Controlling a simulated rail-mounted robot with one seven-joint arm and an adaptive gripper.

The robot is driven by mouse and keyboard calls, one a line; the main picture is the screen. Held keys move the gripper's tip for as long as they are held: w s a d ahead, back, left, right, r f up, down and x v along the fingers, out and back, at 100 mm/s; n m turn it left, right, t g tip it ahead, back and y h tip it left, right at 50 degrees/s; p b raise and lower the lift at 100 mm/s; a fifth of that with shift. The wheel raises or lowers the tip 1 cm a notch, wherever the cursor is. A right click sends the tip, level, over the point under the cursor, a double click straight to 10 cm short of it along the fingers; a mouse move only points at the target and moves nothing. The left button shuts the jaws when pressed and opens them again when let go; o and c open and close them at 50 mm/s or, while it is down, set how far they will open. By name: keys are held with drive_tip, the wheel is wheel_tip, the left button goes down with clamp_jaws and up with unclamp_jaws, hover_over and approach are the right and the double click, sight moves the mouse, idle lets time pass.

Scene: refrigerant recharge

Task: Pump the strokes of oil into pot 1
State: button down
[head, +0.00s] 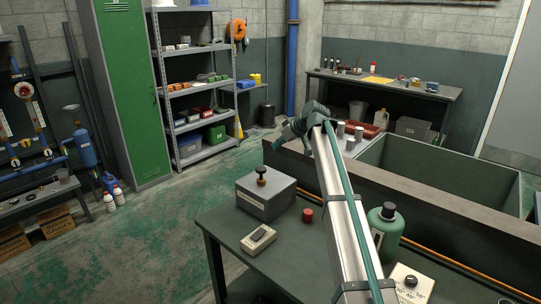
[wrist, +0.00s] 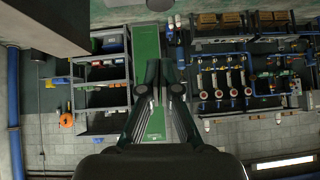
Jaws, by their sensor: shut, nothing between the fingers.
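My gripper (wrist: 161,68) shows in the wrist view with its two dark fingers close together and nothing held. In the head view the arm's dark end (head: 284,136) is raised above the far side of the bench, apart from any object. A grey box with a dark plunger knob (head: 262,176) stands on the near table; it may be the oil pump, but no label is readable. Several small pale cylinders (head: 358,133) stand beyond the arm; I cannot tell which, if any, is pot 1. My arm hides part of the bench.
The near table (head: 226,222) also holds a small beige meter (head: 258,239), a red cap (head: 307,214), a green cylinder (head: 387,228) and a beige device (head: 408,285). A deep grey basin (head: 445,165) lies behind. Shelving (head: 196,85) and a green locker (head: 122,90) stand further back.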

drive_tip(key=p, duration=0.3)
hover_over(265, 170)
drive_tip(key=f, duration=0.6)
drive_tip(key=shift+w+d, duration=0.1)
drive_tip(key=shift+w, duration=0.2)
drive_tip(key=f, duration=0.2)
drive_tip(key=f+p, duration=0.1)
drive_tip(key=shift+a+f, duration=0.15)
drive_tip(key=shift+a, duration=0.1)
drive_tip(key=shift+f, duration=0.75)
wheel_tip(265, 170, down, 3)
drive_tip(key=shift+f+b, duration=0.1)
drive_tip(key=shift+b, duration=1.15)
drive_tip(key=shift+s, duration=0.1)
